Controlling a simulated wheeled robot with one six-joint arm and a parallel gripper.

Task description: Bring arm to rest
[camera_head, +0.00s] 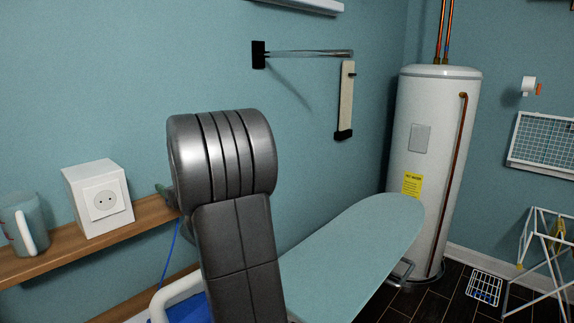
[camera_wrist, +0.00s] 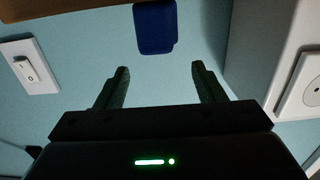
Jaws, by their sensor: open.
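My gripper (camera_wrist: 160,80) shows in the wrist view with its two dark fingers apart and nothing between them. A teal wall fills the space behind the fingers. A blue block-like object (camera_wrist: 155,27) is beyond the fingertips at the top of that view, apart from them. In the head view my grey arm rises in the middle and hides part of the shelf and ironing board; my gripper does not show there.
The socket box also shows close at right in the wrist view (camera_wrist: 280,62). An ironing board (camera_head: 350,250), water heater (camera_head: 432,150) and drying rack (camera_head: 545,250) stand right.

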